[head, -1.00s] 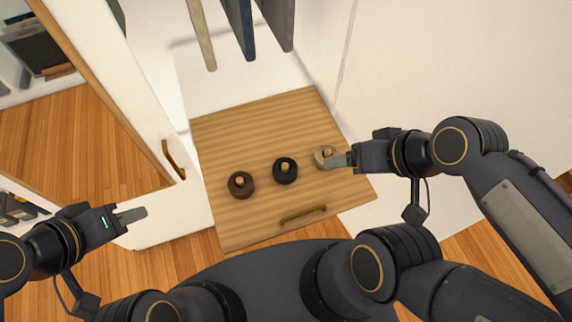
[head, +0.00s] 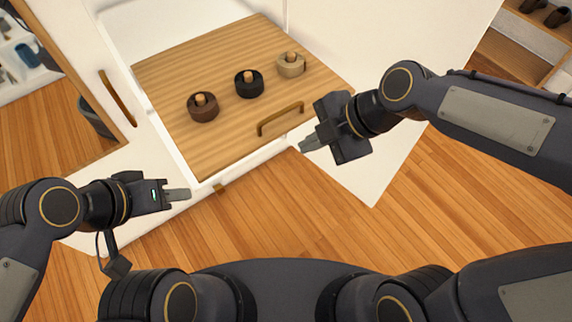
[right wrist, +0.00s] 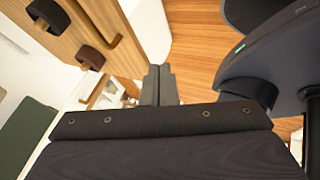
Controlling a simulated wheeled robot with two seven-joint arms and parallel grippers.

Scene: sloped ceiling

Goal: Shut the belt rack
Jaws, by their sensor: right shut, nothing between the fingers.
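The belt rack (head: 180,75) is a flat wooden pull-out tray, drawn out of the white closet. Brown (head: 202,107), black (head: 249,84) and beige (head: 291,65) rolled belts sit in a row around pegs on it. Its bar handle (head: 281,120) is at the front edge. My right gripper (head: 304,145) is shut and empty, just in front of the tray, to the right of and below the handle. Its fingers (right wrist: 159,82) point away in the right wrist view, apart from the tray there. My left gripper (head: 180,194) is by the tray's front left corner; its finger gap is hidden.
A white panel (head: 380,45) is at the right of the tray. Shelves with shoes (head: 535,30) are at the far right. Wooden floor (head: 270,225) is open in front.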

